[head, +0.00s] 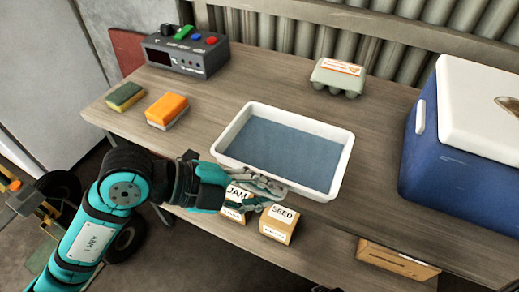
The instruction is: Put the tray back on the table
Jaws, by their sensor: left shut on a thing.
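The tray (347,163) is white and rectangular with a blue-grey inside, and it looks empty. It is level at the front middle of the wooden table (385,130), its near side reaching the table's front edge. I cannot tell whether it rests on the top or is held just above it. My left gripper (268,190) comes in from the left and is shut on the tray's near rim; the fingers partly hide that wall. My right gripper is not in view.
A control box (186,52), sponges (166,110) and an egg carton (338,76) stand on the table behind and left. A blue cooler (455,150) stands at right. Below the table edge are a jam box (233,213), a seed box (279,225) and another box (397,260).

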